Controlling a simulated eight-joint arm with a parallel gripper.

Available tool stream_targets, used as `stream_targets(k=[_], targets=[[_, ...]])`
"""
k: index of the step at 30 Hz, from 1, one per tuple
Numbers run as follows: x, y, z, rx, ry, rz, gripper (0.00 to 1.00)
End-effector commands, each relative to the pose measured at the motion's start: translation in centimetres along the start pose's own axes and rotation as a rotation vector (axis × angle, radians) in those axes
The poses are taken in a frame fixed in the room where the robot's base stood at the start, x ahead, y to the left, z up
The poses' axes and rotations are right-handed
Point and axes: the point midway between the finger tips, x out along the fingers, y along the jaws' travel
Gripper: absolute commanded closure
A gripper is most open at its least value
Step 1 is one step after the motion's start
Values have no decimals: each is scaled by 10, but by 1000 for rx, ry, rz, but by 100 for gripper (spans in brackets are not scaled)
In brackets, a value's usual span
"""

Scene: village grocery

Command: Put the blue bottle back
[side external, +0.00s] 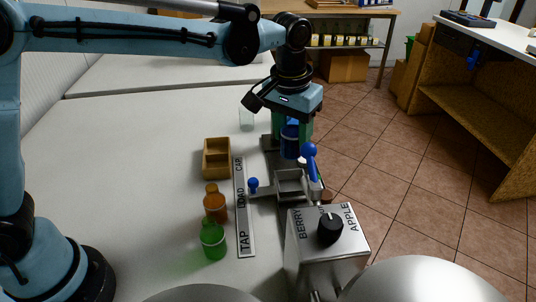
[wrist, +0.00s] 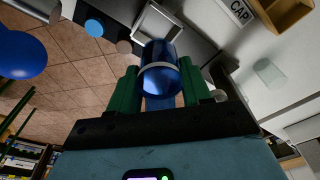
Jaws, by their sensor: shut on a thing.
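The blue bottle (side external: 290,141) is upright between the green fingers of my gripper (side external: 291,128), which is shut on it. The bottle is above the back of the metal fixture; whether its base touches anything is hidden. In the wrist view the blue bottle (wrist: 160,70) sits between both green fingers of my gripper (wrist: 159,88). An orange bottle (side external: 215,207) and a green bottle (side external: 213,241) stand in a row on the white table, left of the label strip (side external: 243,215) reading TAP, LOAD, CAP.
A square metal tray (side external: 277,186) with a blue-knobbed handle (side external: 253,185) lies in front of the bottle. A blue-topped lever (side external: 310,150) stands close right. A metal dial box (side external: 330,255) is in front. A wooden box (side external: 205,160) and clear glass (side external: 246,120) stand left.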

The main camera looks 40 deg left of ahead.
Motion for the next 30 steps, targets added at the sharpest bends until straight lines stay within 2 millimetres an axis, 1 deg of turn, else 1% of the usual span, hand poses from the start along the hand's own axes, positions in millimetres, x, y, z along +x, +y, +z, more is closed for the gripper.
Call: stream_targets(k=[2,5,9,12,15,18,21,26,30], targets=[[-2,-12,6,-55,-1,-7,93],[0,-36,19,-176,-3,-21,93],[8,-74,47,-391,-4,-48,93],[13,-97,69,-532,-4,-66,93],[18,-114,87,-644,-2,-79,93],[22,-124,99,-718,0,-87,93],[25,-129,105,-755,1,-92,93],[34,-130,107,-763,1,-94,93],[47,-129,108,-762,1,-93,93]])
